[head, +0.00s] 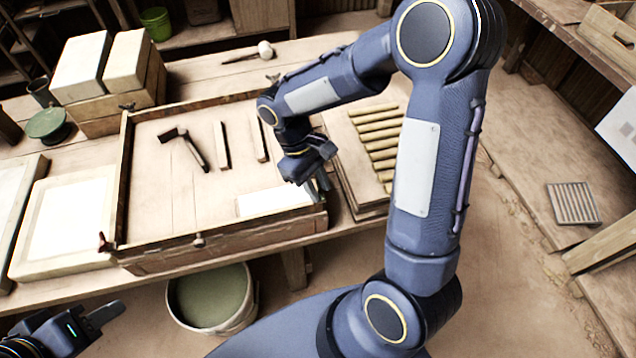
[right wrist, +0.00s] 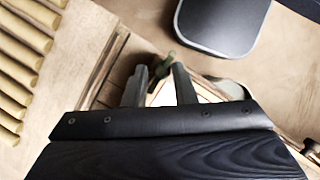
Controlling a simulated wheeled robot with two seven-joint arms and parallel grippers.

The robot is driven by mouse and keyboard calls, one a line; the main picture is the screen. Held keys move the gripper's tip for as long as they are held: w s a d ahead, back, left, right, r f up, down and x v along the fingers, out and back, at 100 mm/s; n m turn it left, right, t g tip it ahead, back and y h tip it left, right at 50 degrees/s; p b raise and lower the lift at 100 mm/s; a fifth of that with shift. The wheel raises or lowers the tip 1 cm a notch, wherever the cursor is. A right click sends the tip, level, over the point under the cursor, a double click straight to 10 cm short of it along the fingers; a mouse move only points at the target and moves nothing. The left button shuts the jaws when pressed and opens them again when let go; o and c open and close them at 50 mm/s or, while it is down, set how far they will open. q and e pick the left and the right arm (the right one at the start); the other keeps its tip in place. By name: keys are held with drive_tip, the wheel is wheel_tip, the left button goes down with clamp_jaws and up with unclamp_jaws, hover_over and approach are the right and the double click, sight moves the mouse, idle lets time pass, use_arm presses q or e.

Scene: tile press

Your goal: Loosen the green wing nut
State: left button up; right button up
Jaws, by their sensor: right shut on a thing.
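The green wing nut (right wrist: 164,66) shows in the right wrist view as a small dark green piece between my fingertips, partly covered by them. My right gripper (right wrist: 160,72) is shut on it. In the head view my right gripper (head: 322,184) is at the front right corner of the wooden frame (head: 220,241) and hides the nut there. My left gripper (head: 98,318) is at the lower left, away from the frame and partly cut off; its jaw opening is unclear.
A red wing nut (head: 104,243) sits at the frame's front left corner. A hammer-like tool (head: 190,147) and wooden strips (head: 221,145) lie inside the frame. A bucket (head: 212,300) stands below the table edge. A ribbed board (head: 378,135) lies right of the frame.

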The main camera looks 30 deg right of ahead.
drive_tip(key=shift+a, duration=0.15)
drive_tip(key=o, duration=0.8)
drive_tip(key=shift+r, duration=0.1)
drive_tip(key=v, duration=0.7)
drive_tip(key=shift+w+r, duration=0.15)
drive_tip(key=shift+r, duration=0.1)
drive_tip(key=s+r+m+t+y, duration=0.2)
drive_tip(key=s+m+t, duration=0.1)
drive_tip(key=s, duration=0.4)
drive_tip(key=s+r+m+t+y, duration=0.3)
drive_tip(key=s+t, duration=0.3)
drive_tip(key=s, duration=0.1)
drive_tip(key=shift+s+d+t+y, duration=0.25)
drive_tip(key=shift+s+t+y, duration=0.05)
drive_tip(key=shift+s, duration=0.1)
